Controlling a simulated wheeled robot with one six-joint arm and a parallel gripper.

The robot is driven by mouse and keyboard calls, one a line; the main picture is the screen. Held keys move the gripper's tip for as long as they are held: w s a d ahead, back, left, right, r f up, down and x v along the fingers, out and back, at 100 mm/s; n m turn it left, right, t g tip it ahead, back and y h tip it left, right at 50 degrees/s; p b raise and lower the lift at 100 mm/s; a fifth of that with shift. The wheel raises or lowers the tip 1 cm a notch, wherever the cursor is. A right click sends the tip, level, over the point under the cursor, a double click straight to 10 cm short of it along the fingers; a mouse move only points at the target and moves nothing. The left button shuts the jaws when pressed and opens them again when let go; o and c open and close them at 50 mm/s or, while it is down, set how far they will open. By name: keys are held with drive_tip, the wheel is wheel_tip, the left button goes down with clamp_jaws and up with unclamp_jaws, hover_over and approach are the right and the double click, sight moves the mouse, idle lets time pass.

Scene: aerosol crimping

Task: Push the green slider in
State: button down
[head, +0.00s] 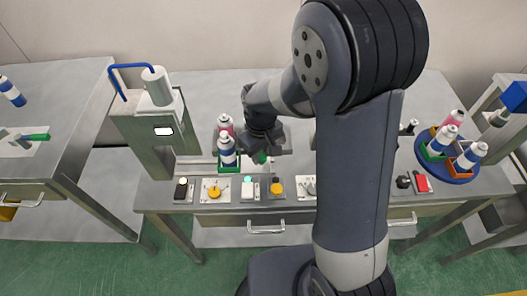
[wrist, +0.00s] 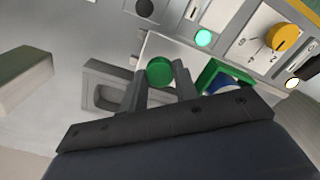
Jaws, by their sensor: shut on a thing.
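The green slider's round green knob (wrist: 160,71) sits between the two fingertips of my gripper (wrist: 160,84) in the wrist view. My gripper is shut on it. A green holder (head: 229,168) carries a white and blue can (head: 227,149) left of my gripper. The green holder (wrist: 210,74) also shows in the wrist view, right of the fingers. My gripper and arm hide part of the slider's rail.
A crimping press (head: 158,115) with a blue lever stands left. A panel with yellow dials (head: 214,192) and buttons lines the table's front edge. A pink can (head: 226,123) stands behind the blue one. A round blue tray (head: 452,174) with cans is at the right.

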sight(219, 159)
drive_tip(key=a, duration=1.1)
drive_tip(key=shift+w+a+r, duration=0.1)
drive_tip(key=shift+w+a, duration=0.2)
drive_tip(key=shift+a, duration=0.1)
drive_tip(key=c, duration=1.3)
unclamp_jaws()
drive_tip(key=shift+a, duration=0.15)
drive_tip(key=shift+o, duration=1)
